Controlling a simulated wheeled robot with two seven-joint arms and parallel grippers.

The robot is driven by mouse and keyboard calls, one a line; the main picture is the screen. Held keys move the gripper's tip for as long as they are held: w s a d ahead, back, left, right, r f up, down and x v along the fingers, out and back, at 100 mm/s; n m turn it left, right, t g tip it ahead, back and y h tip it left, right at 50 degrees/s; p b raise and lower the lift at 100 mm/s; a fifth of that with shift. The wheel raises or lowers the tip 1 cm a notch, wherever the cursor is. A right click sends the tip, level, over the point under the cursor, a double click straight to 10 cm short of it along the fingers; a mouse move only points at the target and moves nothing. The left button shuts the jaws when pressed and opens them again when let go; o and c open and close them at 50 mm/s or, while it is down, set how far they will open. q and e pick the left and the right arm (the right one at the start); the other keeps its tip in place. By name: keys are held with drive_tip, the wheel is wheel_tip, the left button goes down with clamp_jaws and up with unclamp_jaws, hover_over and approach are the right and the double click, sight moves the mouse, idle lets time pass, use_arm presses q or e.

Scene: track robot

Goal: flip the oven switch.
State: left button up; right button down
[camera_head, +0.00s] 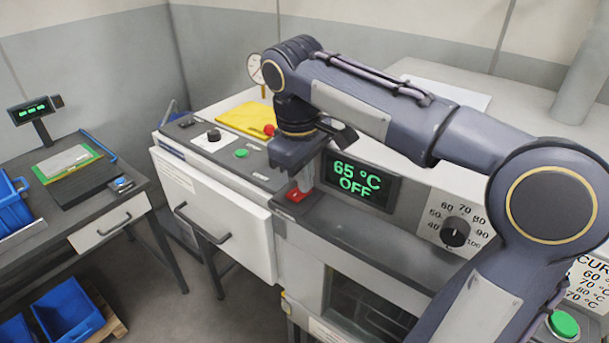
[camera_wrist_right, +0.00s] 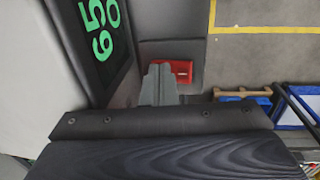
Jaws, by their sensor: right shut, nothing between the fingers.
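The red oven switch (camera_head: 294,196) sits on a dark plate on the oven's front ledge, left of the display (camera_head: 358,182) that reads "65 °C OFF". My right gripper (camera_head: 304,184) is over the switch, pointing down, with its fingers shut and empty. Its fingertips are at or just above the switch; I cannot tell if they touch. In the right wrist view the red switch (camera_wrist_right: 181,70) shows just beyond the grey fingers (camera_wrist_right: 158,84), which cover part of it. My left gripper is not in view.
A temperature knob (camera_head: 455,232) is right of the display. A green button (camera_head: 241,153) and a yellow cloth (camera_head: 246,119) lie on the machine to the left. A side table with a scale (camera_head: 36,112) and blue bins (camera_head: 70,305) stand further left.

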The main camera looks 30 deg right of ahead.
sight(298, 195)
drive_tip(key=shift+f, duration=0.1)
drive_tip(key=shift+s+a, duration=0.15)
drive_tip(key=shift+a, duration=0.2)
drive_tip(key=shift+s+a, duration=0.15)
drive_tip(key=shift+a, duration=0.3)
drive_tip(key=shift+d, duration=0.15)
drive_tip(key=shift+r+p, duration=0.25)
drive_tip(key=shift+p, duration=0.1)
drive_tip(key=r+p, duration=0.4)
drive_tip(key=p, duration=0.1)
drive_tip(key=shift+a+r, duration=0.2)
drive_tip(key=shift+r, duration=0.05)
wheel_tip(298, 195, up, 9)
drive_tip(key=a, duration=0.1)
drive_tip(key=shift+s+a, duration=0.15)
drive_tip(key=shift+s, duration=0.15)
